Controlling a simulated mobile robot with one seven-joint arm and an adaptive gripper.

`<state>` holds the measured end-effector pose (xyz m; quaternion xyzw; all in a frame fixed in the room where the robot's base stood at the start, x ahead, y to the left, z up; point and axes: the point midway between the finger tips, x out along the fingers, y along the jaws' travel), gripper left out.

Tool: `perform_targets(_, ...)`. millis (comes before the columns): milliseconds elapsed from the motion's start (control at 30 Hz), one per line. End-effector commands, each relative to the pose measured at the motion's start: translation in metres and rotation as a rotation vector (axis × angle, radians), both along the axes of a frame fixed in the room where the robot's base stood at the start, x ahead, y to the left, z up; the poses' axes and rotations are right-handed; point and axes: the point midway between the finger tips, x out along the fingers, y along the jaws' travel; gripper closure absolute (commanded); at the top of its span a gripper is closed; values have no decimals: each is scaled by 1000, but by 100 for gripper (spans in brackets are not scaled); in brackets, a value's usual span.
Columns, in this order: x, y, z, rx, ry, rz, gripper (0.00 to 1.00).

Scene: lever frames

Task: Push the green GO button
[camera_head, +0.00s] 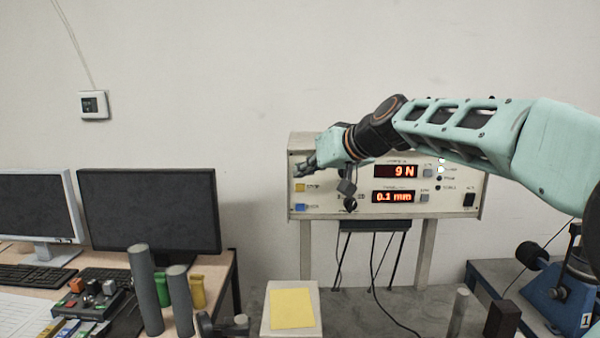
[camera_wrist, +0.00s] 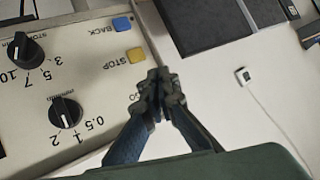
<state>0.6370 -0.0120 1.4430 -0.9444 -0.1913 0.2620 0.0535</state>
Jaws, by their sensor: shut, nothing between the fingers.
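The control panel (camera_head: 460,208) is a cream box with two red displays reading 9 N and 0.1 mm. Its left side carries a yellow STOP button (camera_head: 300,187) and a blue BACK button (camera_head: 299,207) below it. In the wrist view the STOP button (camera_wrist: 136,55) and BACK button (camera_wrist: 122,24) lie beyond my fingertips. My gripper (camera_wrist: 157,86) is shut and empty, in front of the panel edge beside a partly covered "GO" label. The green button itself is hidden, apparently behind my fingers. In the head view my gripper (camera_head: 306,168) is just above STOP; contact cannot be told.
Two black dials (camera_wrist: 65,112) and (camera_wrist: 24,50) sit on the panel beside the buttons. A pale block with a yellow note (camera_head: 292,309) stands below the panel. Monitors (camera_head: 150,210) stand on a desk to the left.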

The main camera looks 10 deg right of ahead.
Motion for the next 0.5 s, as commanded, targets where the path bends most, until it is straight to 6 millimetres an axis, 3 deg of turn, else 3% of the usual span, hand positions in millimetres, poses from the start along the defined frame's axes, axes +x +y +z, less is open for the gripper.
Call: perform_targets(500,-11,-1,-2,-1,-3,-4,100)
